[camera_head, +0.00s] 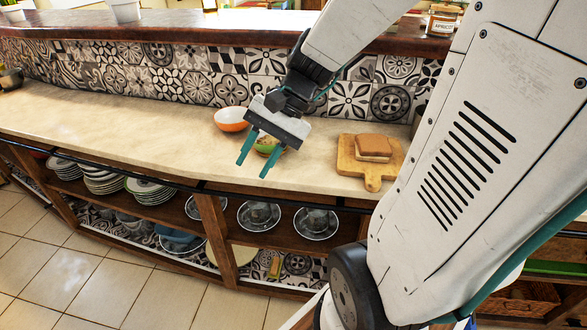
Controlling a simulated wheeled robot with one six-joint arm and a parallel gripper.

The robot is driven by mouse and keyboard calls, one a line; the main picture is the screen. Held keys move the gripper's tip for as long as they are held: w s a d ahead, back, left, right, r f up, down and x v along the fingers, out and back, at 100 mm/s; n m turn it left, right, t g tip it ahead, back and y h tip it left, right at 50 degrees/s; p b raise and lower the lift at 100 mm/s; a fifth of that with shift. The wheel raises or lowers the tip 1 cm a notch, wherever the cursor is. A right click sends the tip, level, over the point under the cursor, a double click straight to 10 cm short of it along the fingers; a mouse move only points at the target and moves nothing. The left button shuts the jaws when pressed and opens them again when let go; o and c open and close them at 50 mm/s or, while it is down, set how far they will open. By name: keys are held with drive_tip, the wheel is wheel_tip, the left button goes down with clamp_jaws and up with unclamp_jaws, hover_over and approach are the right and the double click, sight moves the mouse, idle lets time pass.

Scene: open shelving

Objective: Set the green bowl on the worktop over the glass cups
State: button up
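The green bowl (268,150) sits on the beige worktop (110,117), partly hidden behind my gripper. It seems to have an orange-brown inside. My gripper (252,170) is open, its two teal fingers apart and pointing down toward the front of the worktop. The fingers overlap the bowl's left side in the picture, with nothing visibly held. I cannot tell the exact gap between fingers and bowl. I cannot make out any glass cups for certain. The lower shelf (283,234) holds round glassy items (316,223) that look like lids or dishes.
An orange-and-white bowl (230,120) stands just behind and left of the green bowl. A wooden board (371,176) with bread (374,147) lies to the right. Stacked plates (101,180) fill the left shelf. The worktop's left stretch is mostly clear. A tiled wall (160,75) rises behind.

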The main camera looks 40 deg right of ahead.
drive_tip(key=s+a+r+n+h, duration=0.1)
drive_tip(key=s+r+n+h, duration=0.3)
drive_tip(key=s+n+h, duration=0.3)
drive_tip(key=s+n, duration=0.3)
drive_tip(key=s, duration=0.1)
drive_tip(key=shift+s, duration=0.1)
